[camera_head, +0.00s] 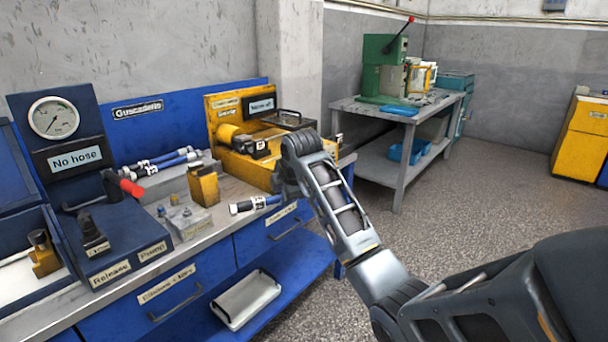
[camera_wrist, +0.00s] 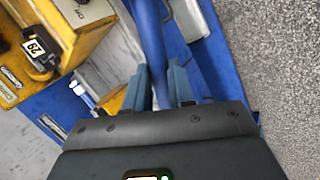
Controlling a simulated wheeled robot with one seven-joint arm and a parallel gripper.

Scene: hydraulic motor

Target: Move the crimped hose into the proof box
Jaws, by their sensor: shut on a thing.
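A blue hose (camera_wrist: 152,40) runs between the two fingers of my gripper (camera_wrist: 159,78) in the wrist view, and the gripper is shut on it. In the head view a hose with a dark and silver crimped end (camera_head: 242,207) sticks out to the left of my arm, above the bench front. My arm hides the rest of it and the gripper there. The dark blue test unit (camera_head: 130,235) with a "No hose" gauge panel stands at the left. Beside it, at the left edge, is an open blue box (camera_head: 62,282) with a brass fitting (camera_head: 42,255) inside.
Other blue hoses (camera_head: 165,160) lie on a grey block on the bench. A brass block (camera_head: 203,186) and a grey block (camera_head: 188,221) stand between test unit and arm. A yellow machine (camera_head: 245,168) stands behind. A tray (camera_head: 246,299) is on the lower shelf.

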